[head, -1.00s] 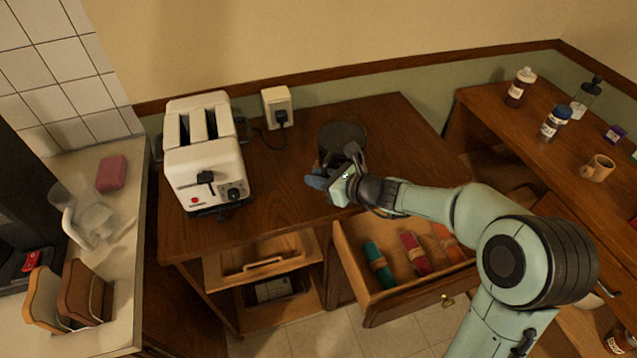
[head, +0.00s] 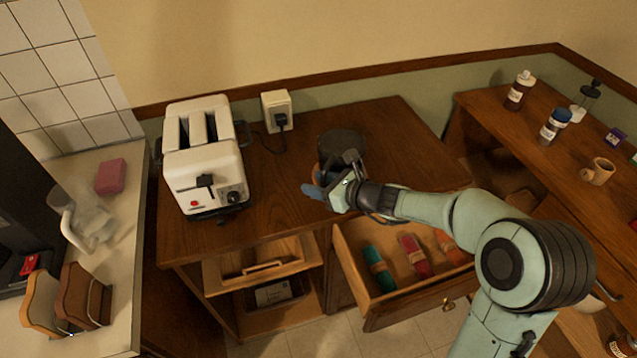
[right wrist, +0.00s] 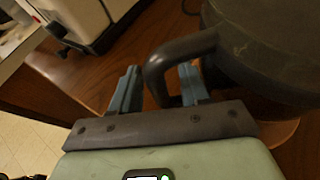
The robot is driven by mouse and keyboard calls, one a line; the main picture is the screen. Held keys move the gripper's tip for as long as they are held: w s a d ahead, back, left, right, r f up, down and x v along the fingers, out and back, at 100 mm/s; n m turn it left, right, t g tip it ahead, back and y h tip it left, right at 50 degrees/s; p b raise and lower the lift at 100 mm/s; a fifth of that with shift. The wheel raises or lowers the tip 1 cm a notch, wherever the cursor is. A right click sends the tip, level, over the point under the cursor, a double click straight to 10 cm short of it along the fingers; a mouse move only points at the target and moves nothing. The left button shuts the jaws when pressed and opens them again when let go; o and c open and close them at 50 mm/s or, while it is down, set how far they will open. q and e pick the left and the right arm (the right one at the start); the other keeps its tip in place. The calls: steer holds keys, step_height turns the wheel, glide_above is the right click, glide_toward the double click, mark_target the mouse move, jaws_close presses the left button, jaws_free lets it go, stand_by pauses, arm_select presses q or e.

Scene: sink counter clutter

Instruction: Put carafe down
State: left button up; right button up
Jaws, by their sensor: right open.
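The carafe (head: 342,143) has a dark round lid and stands upright on the wooden cabinet top. In the right wrist view the carafe (right wrist: 270,45) fills the upper right, and its black handle (right wrist: 182,48) curves out to the left. My right gripper (head: 326,184) is in front of the carafe, on the near side. In the right wrist view my right gripper (right wrist: 159,86) is open, with one blue finger on each side of the handle and a gap at the left finger. The carafe's lower body is mostly hidden by the gripper in the head view. My left gripper is out of view.
A white toaster (head: 203,155) stands left of the carafe, near a wall socket (head: 277,110). An open drawer (head: 400,290) with rolled cloths juts out below my right arm. The cabinet top (head: 400,130) behind and right of the carafe is clear.

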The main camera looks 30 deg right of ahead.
steer(key=v, duration=1.2)
steer(key=shift+p, duration=0.4)
steer(key=shift+f, duration=0.1)
